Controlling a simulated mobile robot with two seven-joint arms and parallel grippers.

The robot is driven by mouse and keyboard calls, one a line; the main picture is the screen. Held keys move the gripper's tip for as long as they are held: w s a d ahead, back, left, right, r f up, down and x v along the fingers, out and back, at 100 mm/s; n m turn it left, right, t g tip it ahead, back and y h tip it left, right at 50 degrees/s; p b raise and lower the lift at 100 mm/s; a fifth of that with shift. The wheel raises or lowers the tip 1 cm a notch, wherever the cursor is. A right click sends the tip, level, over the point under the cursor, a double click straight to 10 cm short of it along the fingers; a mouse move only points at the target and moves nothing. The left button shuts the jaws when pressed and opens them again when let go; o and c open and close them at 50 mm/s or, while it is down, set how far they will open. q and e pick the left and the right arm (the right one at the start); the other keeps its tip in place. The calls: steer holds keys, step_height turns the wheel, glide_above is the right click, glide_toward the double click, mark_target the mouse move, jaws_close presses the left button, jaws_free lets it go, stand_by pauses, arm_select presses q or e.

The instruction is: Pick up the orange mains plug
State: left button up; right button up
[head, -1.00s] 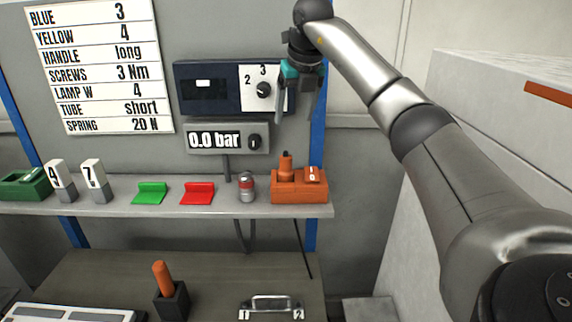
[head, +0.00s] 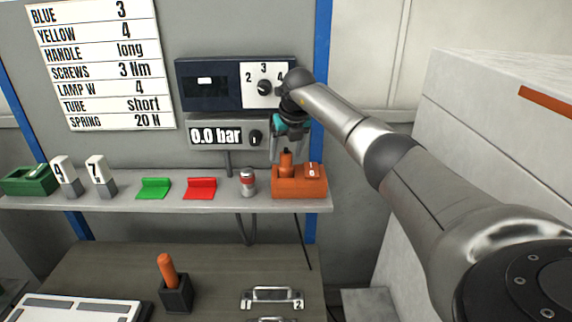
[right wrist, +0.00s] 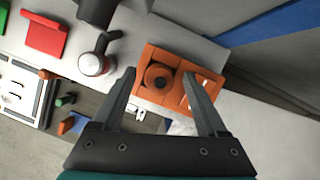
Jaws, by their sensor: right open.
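The orange mains plug (head: 286,163) stands upright in the left part of an orange socket block (head: 313,188) at the right end of the shelf. In the right wrist view the plug (right wrist: 159,76) shows from above as a round body with a dark centre, seated in the orange block (right wrist: 150,97). My right gripper (head: 288,155) is open and points down just above the plug. In the right wrist view its two fingers (right wrist: 164,88) lie left and right of the plug, with nothing between them gripped. My left gripper is not in view.
A red-and-grey cylinder (head: 248,183) stands left of the block. Red (head: 201,188) and green (head: 154,188) brackets lie farther left on the shelf (head: 120,206). The gauge panel (head: 215,134) is on the wall behind. A white wall or cabinet (head: 480,130) stands at right.

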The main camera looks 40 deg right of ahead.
steer(key=shift+w+f, duration=0.15)
steer(key=shift+f, duration=0.35)
steer(key=shift+c, duration=0.4)
jaws_close()
